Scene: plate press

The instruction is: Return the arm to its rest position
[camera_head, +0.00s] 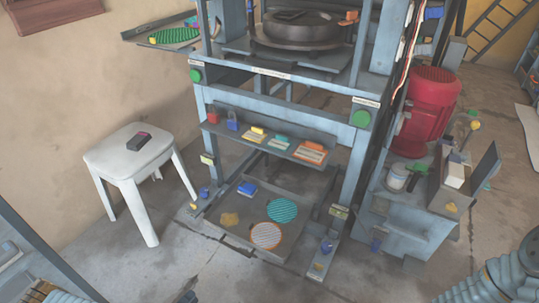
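The blue-grey press frame has green round buttons, a shelf of small coloured items and a lower tray with striped discs.
A red motor (428,110) and a grey bench (420,225) with cups and boxes are at the right. Bare floor lies in front of the press.

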